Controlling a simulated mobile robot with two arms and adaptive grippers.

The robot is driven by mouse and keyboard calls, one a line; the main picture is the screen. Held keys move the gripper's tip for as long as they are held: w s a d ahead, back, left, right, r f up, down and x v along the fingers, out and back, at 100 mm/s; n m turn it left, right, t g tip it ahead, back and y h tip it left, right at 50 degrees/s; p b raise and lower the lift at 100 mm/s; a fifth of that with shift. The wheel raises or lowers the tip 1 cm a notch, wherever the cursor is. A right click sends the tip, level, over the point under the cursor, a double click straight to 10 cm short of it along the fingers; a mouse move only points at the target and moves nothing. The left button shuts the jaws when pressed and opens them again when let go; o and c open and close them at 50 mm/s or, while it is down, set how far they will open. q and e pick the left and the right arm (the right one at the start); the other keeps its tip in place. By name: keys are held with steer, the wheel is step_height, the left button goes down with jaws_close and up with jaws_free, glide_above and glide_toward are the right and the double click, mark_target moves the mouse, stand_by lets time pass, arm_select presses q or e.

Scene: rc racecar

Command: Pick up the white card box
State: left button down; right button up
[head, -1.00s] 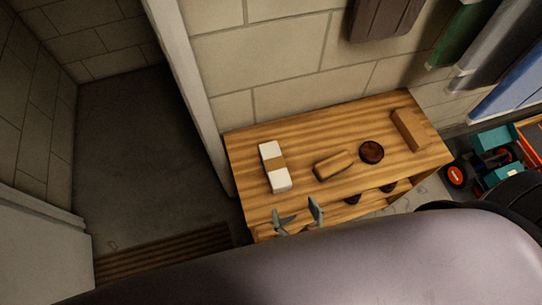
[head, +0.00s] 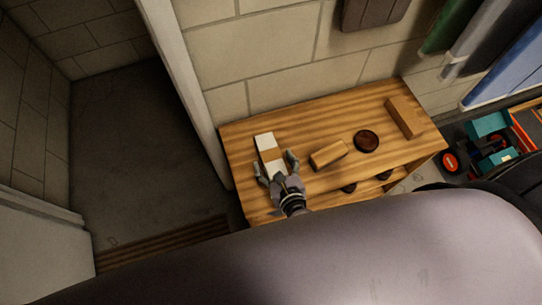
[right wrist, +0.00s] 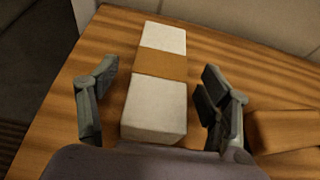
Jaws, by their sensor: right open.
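The white card box (head: 264,141) with a tan band lies on the left part of the wooden table (head: 235,150). My right gripper (head: 275,166) is open over the near part of the box, with one finger on each side. In the right wrist view the box (right wrist: 155,105) lies between the open fingers (right wrist: 155,95), with a gap visible on both sides. The near end of the box is partly hidden by the gripper in the head view. My left gripper is not in view.
A tan block (head: 328,154) lies just right of the gripper, near its right finger. A dark round object (head: 367,141) and another tan box (head: 404,117) are farther right. A wall stands behind the table, and a white post (head: 185,80) at its left end.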

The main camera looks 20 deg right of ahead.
mark_target(272, 157)
steer(key=x, duration=0.3)
steer(key=shift+w+f, duration=0.2)
steer(key=shift+w, duration=0.15)
steer(key=c, duration=1.1)
steer(key=shift+r, duration=0.15)
steer(key=shift+c, duration=0.2)
